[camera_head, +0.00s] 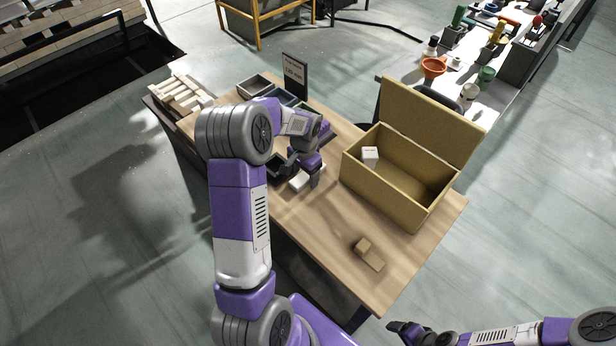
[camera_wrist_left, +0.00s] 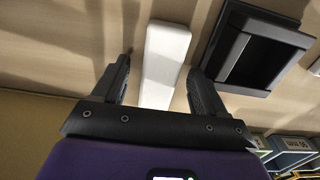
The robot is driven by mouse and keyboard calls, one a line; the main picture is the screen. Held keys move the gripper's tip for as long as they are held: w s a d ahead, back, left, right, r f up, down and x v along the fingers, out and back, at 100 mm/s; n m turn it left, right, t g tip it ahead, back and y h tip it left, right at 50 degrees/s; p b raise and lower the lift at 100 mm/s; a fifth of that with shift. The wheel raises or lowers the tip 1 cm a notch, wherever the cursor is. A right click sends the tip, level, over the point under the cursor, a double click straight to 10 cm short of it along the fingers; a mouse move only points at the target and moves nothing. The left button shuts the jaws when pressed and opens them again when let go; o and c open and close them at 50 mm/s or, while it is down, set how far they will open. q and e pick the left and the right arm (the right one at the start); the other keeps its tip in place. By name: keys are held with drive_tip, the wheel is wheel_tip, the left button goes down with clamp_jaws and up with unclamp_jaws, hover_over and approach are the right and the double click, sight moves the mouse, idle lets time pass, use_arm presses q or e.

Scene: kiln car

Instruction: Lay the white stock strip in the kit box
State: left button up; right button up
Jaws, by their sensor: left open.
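The white stock strip (camera_head: 299,182) lies on the wooden table, partly hidden by my left gripper (camera_head: 301,172). In the left wrist view the white strip (camera_wrist_left: 165,60) runs between the two fingers of my open left gripper (camera_wrist_left: 160,78), with a gap on both sides. Its near end is hidden behind the gripper body. The tan kit box (camera_head: 385,196) stands open to the right, its lid raised at the back. A small white block (camera_head: 370,154) is in its left corner. My right gripper (camera_head: 402,329) is at the bottom right, away from the table; its opening is unclear.
A dark bin (camera_head: 274,170) stands beside the strip and shows in the wrist view (camera_wrist_left: 245,50). More bins (camera_head: 254,86) and a dark sign (camera_head: 294,73) are at the back. A small tan stepped block (camera_head: 369,255) lies near the front. Bare tabletop surrounds that block.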

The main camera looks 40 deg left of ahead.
use_arm(q)
drive_tip(key=shift+r, duration=0.1)
drive_tip(key=shift+c, duration=0.4)
drive_tip(key=c, duration=1.1)
